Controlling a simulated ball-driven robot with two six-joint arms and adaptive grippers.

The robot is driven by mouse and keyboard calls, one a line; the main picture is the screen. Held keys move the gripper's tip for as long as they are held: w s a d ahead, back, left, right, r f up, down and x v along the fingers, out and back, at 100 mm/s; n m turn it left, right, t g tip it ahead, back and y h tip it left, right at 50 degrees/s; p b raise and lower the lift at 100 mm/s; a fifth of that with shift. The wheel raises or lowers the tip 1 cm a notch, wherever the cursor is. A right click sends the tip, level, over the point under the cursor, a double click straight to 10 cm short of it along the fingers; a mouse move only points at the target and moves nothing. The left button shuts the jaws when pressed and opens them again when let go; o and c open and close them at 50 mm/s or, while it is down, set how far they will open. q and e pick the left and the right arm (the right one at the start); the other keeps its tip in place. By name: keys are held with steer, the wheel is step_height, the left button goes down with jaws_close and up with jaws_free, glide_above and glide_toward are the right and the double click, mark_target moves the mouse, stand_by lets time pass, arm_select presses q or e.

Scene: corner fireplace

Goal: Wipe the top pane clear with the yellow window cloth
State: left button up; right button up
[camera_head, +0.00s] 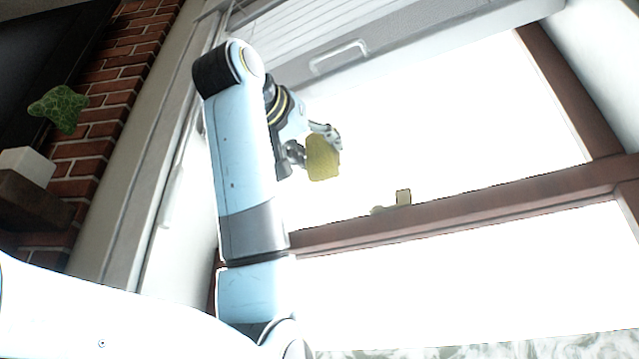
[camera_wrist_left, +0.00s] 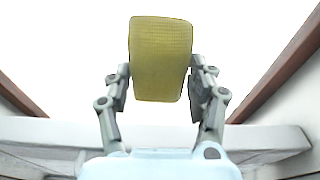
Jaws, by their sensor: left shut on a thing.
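The yellow window cloth (camera_head: 323,158) is held up in front of the top pane (camera_head: 450,120), near its left side. My left gripper (camera_head: 322,140) is shut on the cloth. In the left wrist view the yellow cloth (camera_wrist_left: 160,58) sits between the two fingers of the left gripper (camera_wrist_left: 160,92), with bright white pane behind it. I cannot tell whether the cloth touches the glass. A small yellowish-brown mark or object (camera_head: 403,197) shows low on the pane, just above the brown crossbar. My right gripper is not in view.
A brown crossbar (camera_head: 470,208) runs under the top pane, with a lower pane (camera_head: 470,280) below it. A pale blind with a handle (camera_head: 340,57) covers the pane's upper edge. A brick wall (camera_head: 100,110) and a shelf with a green ornament (camera_head: 60,108) stand at left.

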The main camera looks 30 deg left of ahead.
arm_select(q)
steer(key=shift+w, duration=0.1)
stand_by(0.3)
steer(key=p, duration=0.3)
glide_toward(346, 172)
steer(key=w, duration=0.3)
steer(key=shift+w+a+r, duration=0.1)
steer(key=shift+w+r, duration=0.45)
steer(key=shift+w+p, duration=0.4)
steer(key=shift+w, duration=0.6)
steer(key=shift+d+p, duration=0.3)
steer(key=shift+d, duration=1.65)
steer(key=shift+w, duration=0.1)
steer(key=shift+a+p, duration=0.75)
steer(key=shift+a, duration=1.25)
